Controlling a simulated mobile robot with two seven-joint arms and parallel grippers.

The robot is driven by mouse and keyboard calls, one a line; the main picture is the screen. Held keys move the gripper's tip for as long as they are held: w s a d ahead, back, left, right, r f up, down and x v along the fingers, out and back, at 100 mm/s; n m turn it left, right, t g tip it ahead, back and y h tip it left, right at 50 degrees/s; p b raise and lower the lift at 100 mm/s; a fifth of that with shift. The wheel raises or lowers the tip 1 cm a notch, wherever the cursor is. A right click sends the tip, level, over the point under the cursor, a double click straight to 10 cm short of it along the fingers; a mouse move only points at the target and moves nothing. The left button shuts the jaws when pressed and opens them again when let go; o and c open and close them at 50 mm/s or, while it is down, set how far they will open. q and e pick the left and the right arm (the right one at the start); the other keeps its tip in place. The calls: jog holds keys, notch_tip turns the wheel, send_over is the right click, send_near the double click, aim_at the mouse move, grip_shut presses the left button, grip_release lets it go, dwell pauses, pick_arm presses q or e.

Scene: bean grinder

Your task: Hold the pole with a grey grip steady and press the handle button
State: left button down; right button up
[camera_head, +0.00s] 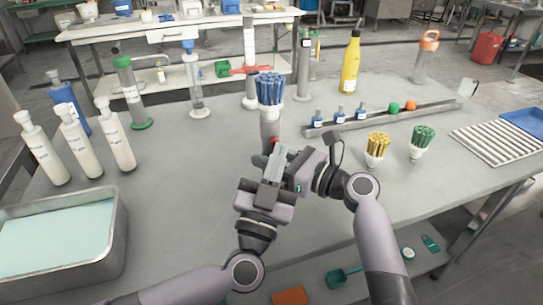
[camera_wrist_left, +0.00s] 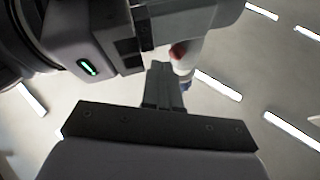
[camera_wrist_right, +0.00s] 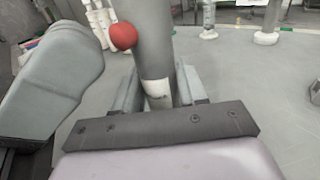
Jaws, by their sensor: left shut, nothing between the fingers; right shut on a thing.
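The grey pole (camera_head: 269,128) stands upright near the middle of the table, with a white cup of blue sticks (camera_head: 270,92) at its top in the head view. A round red button (camera_wrist_right: 123,36) sticks out from its side. My right gripper (camera_wrist_right: 157,88) is shut around the pole below the button, at a white band. My left gripper (camera_head: 279,152) is shut and empty, with its fingertips close to the red button. The left wrist view shows its fingers (camera_wrist_left: 162,85) near the button (camera_wrist_left: 178,50); I cannot tell if they touch. The pole's base is hidden behind my grippers.
White bottles (camera_head: 75,145) and a metal tray of pale liquid (camera_head: 50,240) are at left. Cups of yellow (camera_head: 378,146) and green sticks (camera_head: 423,140) stand at right, before a rail (camera_head: 350,124) with small bottles. The table's right front is clear.

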dwell(0.4)
pick_arm(q)
jog(key=shift+w+a, duration=0.15)
jog(key=shift+w, duration=0.3)
dwell(0.3)
jog(key=shift+s, duration=0.45)
jog(key=shift+s+d, duration=0.1)
jog(key=shift+d, duration=0.1)
jog(key=s, duration=0.1)
jog(key=s+d, duration=0.1)
jog(key=s, duration=0.3)
jog(key=shift+s+d, duration=0.25)
jog(key=shift+d, duration=0.15)
dwell(0.4)
